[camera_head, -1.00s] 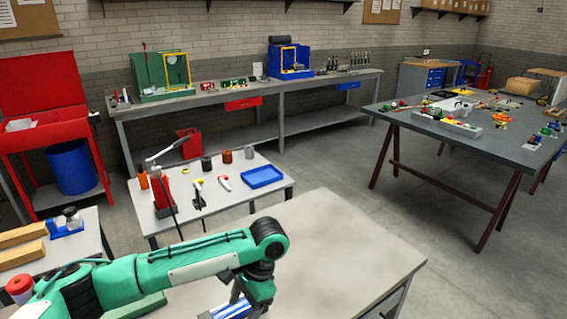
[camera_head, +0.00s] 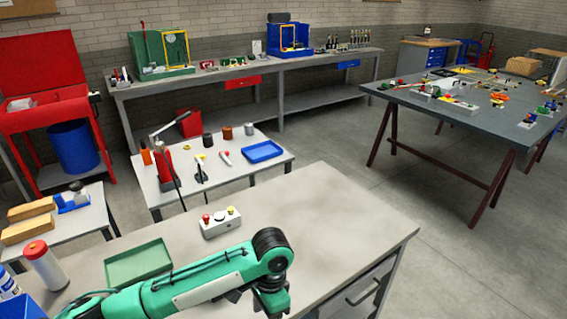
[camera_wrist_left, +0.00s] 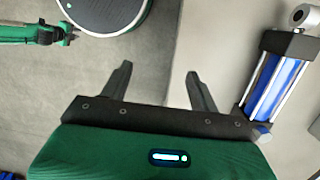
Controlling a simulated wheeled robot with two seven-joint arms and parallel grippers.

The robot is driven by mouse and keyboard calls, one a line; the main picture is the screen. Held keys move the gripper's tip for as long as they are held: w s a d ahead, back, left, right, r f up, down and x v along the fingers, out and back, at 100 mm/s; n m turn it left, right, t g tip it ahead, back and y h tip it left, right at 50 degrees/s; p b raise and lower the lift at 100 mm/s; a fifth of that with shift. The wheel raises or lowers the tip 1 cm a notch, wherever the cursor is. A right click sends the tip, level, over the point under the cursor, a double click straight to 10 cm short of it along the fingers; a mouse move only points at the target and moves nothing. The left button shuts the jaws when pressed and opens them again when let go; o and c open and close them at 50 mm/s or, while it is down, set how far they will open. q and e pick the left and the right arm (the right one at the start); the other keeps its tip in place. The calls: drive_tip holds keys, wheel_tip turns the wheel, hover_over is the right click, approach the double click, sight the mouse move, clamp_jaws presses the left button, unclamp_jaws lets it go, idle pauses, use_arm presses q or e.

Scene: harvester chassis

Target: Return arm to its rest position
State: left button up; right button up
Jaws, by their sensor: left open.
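My green left arm (camera_head: 205,283) reaches in from the bottom left of the head view, over the near edge of the grey-white bench (camera_head: 335,215). Its dark elbow-like joint (camera_head: 270,250) is the highest part, and the arm bends down out of the picture there. In the left wrist view my left gripper (camera_wrist_left: 158,72) is open, with nothing between its two dark fingers. A blue and silver cylinder (camera_wrist_left: 275,85) lies on a pale surface to the right of the fingers, apart from them.
On the bench stand a white button box (camera_head: 220,222), a green tray (camera_head: 138,262) and a white red-capped bottle (camera_head: 44,266). A low table behind holds a blue tray (camera_head: 262,151) and several tools. The bench's right part is clear.

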use_arm(q)
drive_tip(key=s+d+f+n+t+h, duration=0.25)
drive_tip(key=s+f+h, duration=0.2)
drive_tip(key=s, duration=0.35)
drive_tip(key=s+a+f+n+t+y, duration=0.15)
drive_tip(key=s+a+n, duration=0.35)
drive_tip(key=a, duration=0.6)
drive_tip(key=s+a+n+t+y, duration=0.25)
drive_tip(key=s+a, duration=0.35)
drive_tip(key=a, duration=0.4)
wheel_tip(320, 180, down, 32)
drive_tip(key=s+g, duration=0.1)
drive_tip(key=g, duration=0.1)
drive_tip(key=s+a+f, duration=0.2)
drive_tip(key=s+f, duration=0.7)
drive_tip(key=s+a+f+g, duration=0.1)
drive_tip(key=s+f, duration=0.9)
drive_tip(key=shift+a, duration=0.4)
